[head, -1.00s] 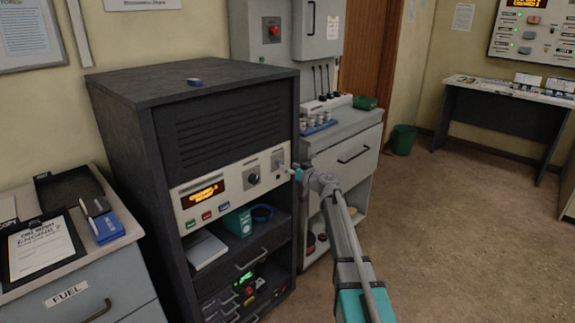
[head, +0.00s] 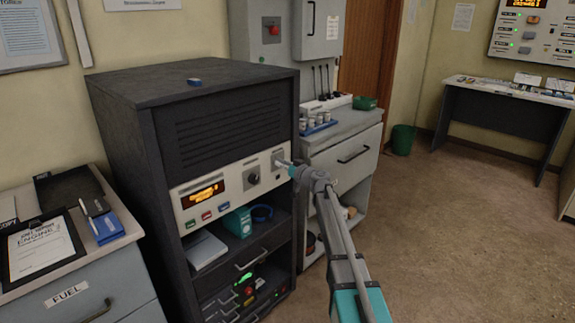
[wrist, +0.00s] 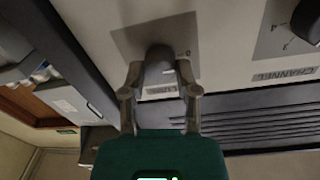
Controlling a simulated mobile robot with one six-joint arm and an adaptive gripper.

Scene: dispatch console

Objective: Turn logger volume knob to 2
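The logger's pale front panel (head: 227,190) is on the dark cabinet in the head view. Its right-hand knob, the small grey volume knob (wrist: 158,62), sits on a grey plate in the wrist view, with a "0" mark beside it. The label below it is partly covered by my gripper. My gripper (wrist: 160,70) is open, with one finger on either side of the knob and gaps seeming to show. In the head view my gripper (head: 284,163) is at the panel's right end and mostly hides this knob. The knob's pointer cannot be read.
The black channel knob (head: 253,179) is left of my gripper in the head view; it also shows in the wrist view (wrist: 308,20). An amber display (head: 204,194) and several coloured buttons are further left. A grey counter (head: 345,140) stands close on the right.

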